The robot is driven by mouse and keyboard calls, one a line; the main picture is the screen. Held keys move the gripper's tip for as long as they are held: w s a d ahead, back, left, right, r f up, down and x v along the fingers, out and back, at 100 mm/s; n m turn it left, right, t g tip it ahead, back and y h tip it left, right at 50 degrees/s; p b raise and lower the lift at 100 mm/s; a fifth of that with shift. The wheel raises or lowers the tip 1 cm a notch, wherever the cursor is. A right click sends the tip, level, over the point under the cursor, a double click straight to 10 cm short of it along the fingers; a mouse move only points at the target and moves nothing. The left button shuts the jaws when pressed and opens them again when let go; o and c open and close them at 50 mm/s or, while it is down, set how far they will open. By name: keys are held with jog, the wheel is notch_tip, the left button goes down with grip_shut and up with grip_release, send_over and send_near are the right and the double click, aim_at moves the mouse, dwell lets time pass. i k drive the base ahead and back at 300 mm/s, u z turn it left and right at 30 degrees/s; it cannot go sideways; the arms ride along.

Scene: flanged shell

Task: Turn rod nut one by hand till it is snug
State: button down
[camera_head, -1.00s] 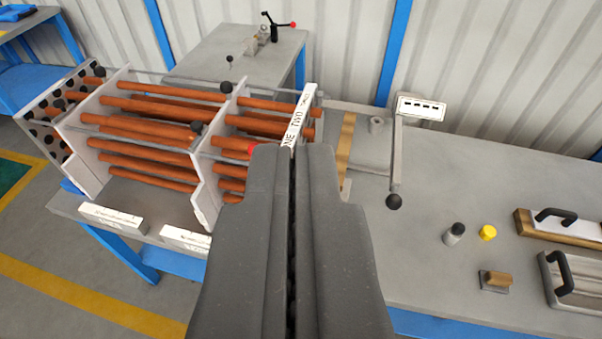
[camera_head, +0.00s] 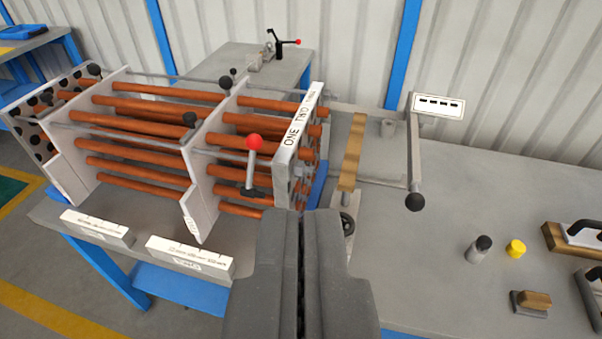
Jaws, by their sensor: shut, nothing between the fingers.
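A tube bundle of copper-coloured tubes (camera_head: 130,145) runs through white upright plates on the bench. Its right end plate (camera_head: 300,130) carries a label whose words ONE and TWO I can read; a third word is too small to be sure. Thin grey rods run along the bundle, with black balls (camera_head: 190,119) on them. I cannot tell which part is rod nut one. A red ball (camera_head: 254,143) tops an upright handle with a black foot (camera_head: 252,192), left of the end plate. My gripper (camera_head: 305,212) is shut and empty, in front of and below the end plate in the picture.
A dark-capped container (camera_head: 479,249), a yellow cap (camera_head: 515,249) and handled blocks lie on the right bench. Label blocks (camera_head: 190,257) line the front edge. The bench's middle right is clear.

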aim_at(299, 167)
jog(key=z, duration=2.3)
jog(key=k, duration=0.8)
jog(key=u, duration=1.85)
jog(key=i, duration=1)
jog(key=z, duration=0.05)
